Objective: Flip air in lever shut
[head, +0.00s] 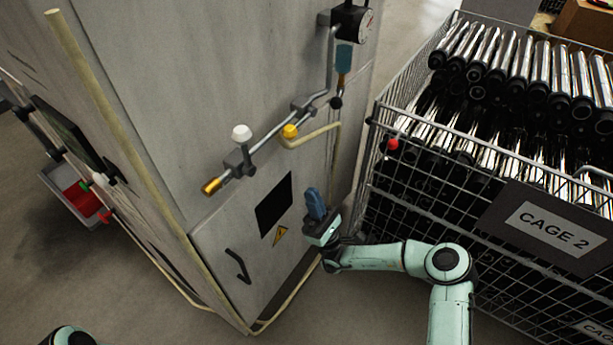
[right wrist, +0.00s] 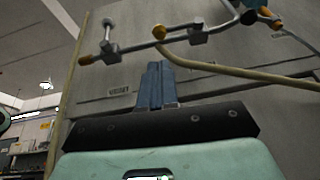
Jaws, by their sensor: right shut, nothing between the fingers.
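A metal pipe runs across the grey cabinet face, carrying a valve with a white knob (head: 241,132) and a brass end (head: 211,186). A yellow knob (head: 289,131) sits farther along it, with a pale hose close by. No readable label shows which part is the air in lever. My right gripper (head: 315,203) is below the pipe, in front of the cabinet, its blue fingers together and empty. In the right wrist view, the fingers (right wrist: 157,84) point up toward the pipe, apart from the yellow knob (right wrist: 160,32). My left gripper is out of view.
A pressure gauge (head: 366,22) is at the cabinet's upper right. A wire cage (head: 470,210) full of metal tubes stands close on the right, with a red knob (head: 393,143) near its corner. A black handle (head: 238,265) is on the lower cabinet door.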

